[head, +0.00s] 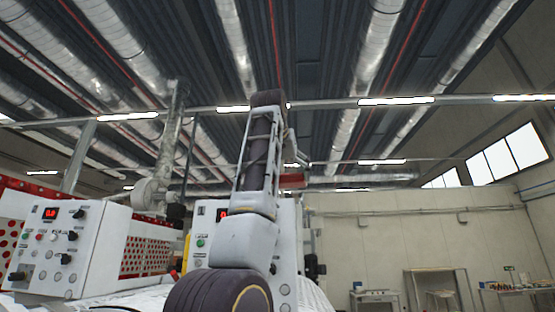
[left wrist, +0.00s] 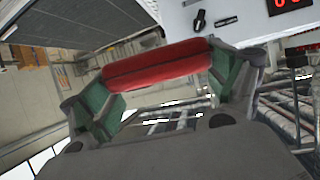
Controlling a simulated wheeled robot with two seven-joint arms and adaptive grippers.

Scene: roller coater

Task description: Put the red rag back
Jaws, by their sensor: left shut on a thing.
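The red rag (left wrist: 157,64) is a rolled red cloth held across the fingers of my left gripper (left wrist: 163,80) in the left wrist view. The green inner pads of the fingers press at its two ends. My left gripper (head: 291,163) is mostly hidden behind my own arm there. My right gripper is in neither view.
A second control panel (head: 55,242) with a red display and knobs stands at the left, beside red perforated guards (head: 147,256). A white desk (head: 375,297) and a workbench (head: 520,287) stand far off by the right wall. The space right of the arm is open.

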